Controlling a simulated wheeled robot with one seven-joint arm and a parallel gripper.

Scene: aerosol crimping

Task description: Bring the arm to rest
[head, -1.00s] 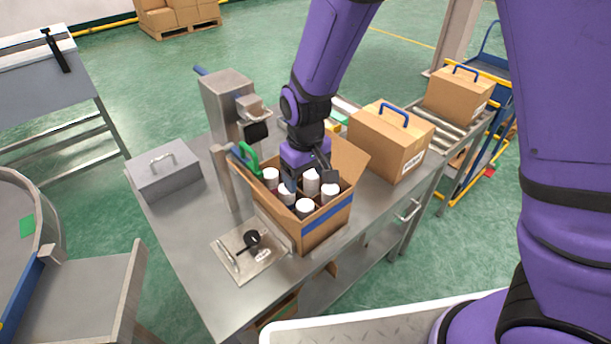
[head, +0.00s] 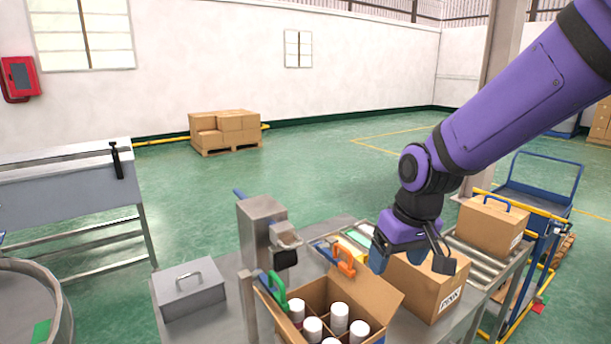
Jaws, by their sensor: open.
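My gripper (head: 415,266) is open and empty. It hangs in the air above the right side of the bench, apart from the open carton, and partly covers the closed carton behind it. The open cardboard carton (head: 312,296) stands on the bench with several white-capped cans (head: 339,314) upright in it; its lower part is cut off by the frame edge. My purple arm reaches in from the upper right.
The crimping machine (head: 262,232) stands left of the open carton, with a grey lidded box (head: 189,287) further left. A closed carton (head: 425,287) is close to my gripper. Another carton (head: 490,226) sits on the roller conveyor (head: 478,262). Air above the bench is free.

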